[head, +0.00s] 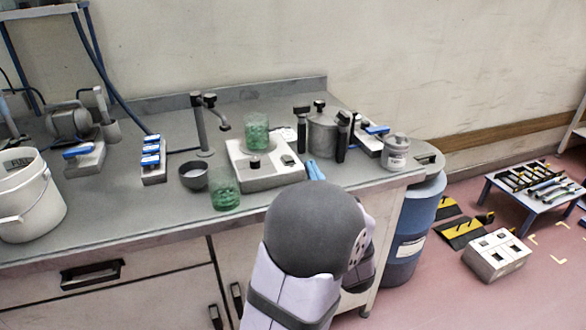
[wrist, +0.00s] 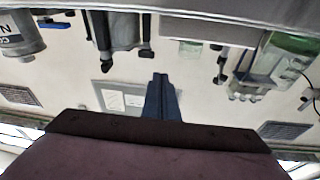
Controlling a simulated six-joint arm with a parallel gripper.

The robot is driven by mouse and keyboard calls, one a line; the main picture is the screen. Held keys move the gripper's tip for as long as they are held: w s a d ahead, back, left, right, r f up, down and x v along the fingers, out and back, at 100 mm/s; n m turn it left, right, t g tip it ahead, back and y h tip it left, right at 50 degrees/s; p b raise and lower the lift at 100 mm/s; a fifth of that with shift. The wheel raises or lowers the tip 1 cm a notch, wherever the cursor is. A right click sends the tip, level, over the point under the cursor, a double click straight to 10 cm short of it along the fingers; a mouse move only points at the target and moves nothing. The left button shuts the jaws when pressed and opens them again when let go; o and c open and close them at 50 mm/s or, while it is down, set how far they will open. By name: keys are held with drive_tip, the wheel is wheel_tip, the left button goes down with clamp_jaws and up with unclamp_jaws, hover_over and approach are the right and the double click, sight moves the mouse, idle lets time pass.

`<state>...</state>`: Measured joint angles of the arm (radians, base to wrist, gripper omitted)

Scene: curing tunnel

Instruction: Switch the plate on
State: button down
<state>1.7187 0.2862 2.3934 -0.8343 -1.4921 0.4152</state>
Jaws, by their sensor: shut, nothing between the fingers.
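The plate (head: 262,180) is a pale, low box on the bench with dark controls on its top. A round black knob (head: 255,162) and a small dark switch (head: 288,160) show there; the switch position is too small to read. A beaker of green contents (head: 257,132) stands on its back part. My gripper (head: 316,170) shows as blue fingertips just right of the plate, apart from the switch in the picture; my arm hides the rest. In the wrist view my gripper (wrist: 160,78) has its fingers together and empty. I cannot make out the plate's controls in that view.
A second green beaker (head: 225,190) and a dark bowl (head: 194,176) stand left of the plate. A metal pot (head: 322,135) with black uprights stands behind my gripper. A lidded grey can (head: 396,153) is at the right. A tap-like post (head: 201,125) rises behind.

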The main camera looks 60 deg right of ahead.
drive_tip(key=shift+w+a+f+n+t+y, duration=0.1)
drive_tip(key=shift+w+a+n+t+y, duration=0.1)
drive_tip(key=shift+w+a+n+y, duration=0.15)
drive_tip(key=shift+w+a+f+n+t+y, duration=0.1)
drive_tip(key=shift+a+n+t+y, duration=0.15)
drive_tip(key=shift+a+n, duration=0.2)
drive_tip(key=shift+d, duration=0.1)
wheel_tip(320, 180, up, 2)
drive_tip(key=p, duration=0.1)
hover_over(293, 162)
drive_tip(key=s+a, duration=0.1)
drive_tip(key=a, duration=0.2)
drive_tip(key=shift+s+d+r, duration=0.1)
wheel_tip(293, 162, down, 2)
drive_tip(key=shift+d+f, duration=0.1)
drive_tip(key=shift+s+f, duration=0.1)
drive_tip(key=shift+f, duration=0.8)
